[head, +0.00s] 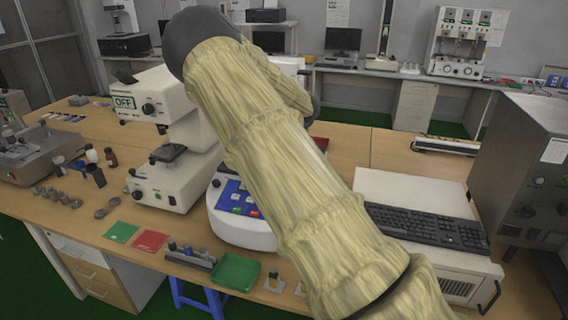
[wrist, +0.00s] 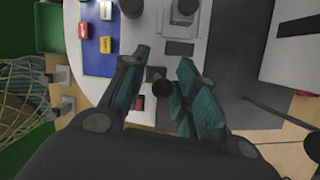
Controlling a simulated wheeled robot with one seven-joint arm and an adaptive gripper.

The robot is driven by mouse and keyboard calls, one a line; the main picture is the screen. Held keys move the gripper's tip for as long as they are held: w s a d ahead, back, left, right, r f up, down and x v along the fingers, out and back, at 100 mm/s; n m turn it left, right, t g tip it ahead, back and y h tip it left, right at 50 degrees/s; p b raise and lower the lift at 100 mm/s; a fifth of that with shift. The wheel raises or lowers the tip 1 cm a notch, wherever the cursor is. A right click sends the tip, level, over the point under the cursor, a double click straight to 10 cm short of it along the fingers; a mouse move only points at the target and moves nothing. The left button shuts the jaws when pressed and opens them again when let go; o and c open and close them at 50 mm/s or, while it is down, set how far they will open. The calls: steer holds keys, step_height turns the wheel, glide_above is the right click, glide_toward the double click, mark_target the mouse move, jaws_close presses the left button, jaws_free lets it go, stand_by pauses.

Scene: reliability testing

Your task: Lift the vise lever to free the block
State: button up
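In the wrist view my gripper (wrist: 163,58) is open, its two teal-padded fingers spread apart above a white machine base. A short black lever with a round knob (wrist: 160,86) shows between the fingers; I cannot tell whether they touch it, or whether it is the vise lever. A grey plate (wrist: 180,22) lies beyond the fingertips, with dark round knobs near it. I cannot make out the block for sure. In the head view my arm covers the gripper and much of the white machine with a blue button panel (head: 238,200).
The blue panel with coloured buttons (wrist: 96,42) is left of the fingers in the wrist view. A keyboard (head: 428,224) on a white case stands at the right in the head view. A white tester marked OFF (head: 165,180) stands at the left. Green (head: 121,232) and red mats lie in front.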

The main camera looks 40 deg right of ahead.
steer(key=v, duration=1.1)
steer(key=shift+s+r, duration=0.25)
steer(key=shift+s, duration=0.05)
steer(key=shift+d, duration=0.15)
